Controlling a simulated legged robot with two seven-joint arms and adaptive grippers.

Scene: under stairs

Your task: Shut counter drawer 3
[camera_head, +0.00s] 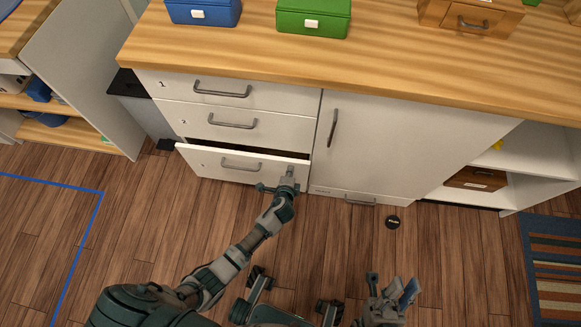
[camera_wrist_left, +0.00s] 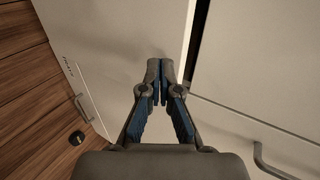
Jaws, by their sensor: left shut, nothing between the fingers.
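Counter drawer 3 (camera_head: 215,165) is the lowest of the white drawers on the left of the counter. It stands partly open, with a dark gap along its top edge. Its front also shows in the left wrist view (camera_wrist_left: 115,35), with the dark gap beside it. My left gripper (camera_head: 289,172) is shut and empty, at the right end of the drawer front, right of its handle (camera_head: 241,165). In the left wrist view its fingertips (camera_wrist_left: 159,75) overlap the front; contact is hard to tell. My right gripper (camera_head: 391,285) is open and empty, low over the floor.
Drawers 1 (camera_head: 250,97) and 2 (camera_head: 250,131) above are shut. A cabinet door (camera_head: 400,140) is right of the drawers. A dark puck (camera_head: 393,222) lies on the floor. Blue (camera_head: 203,12) and green (camera_head: 313,17) boxes stand on the counter. Floor left of the arm is clear.

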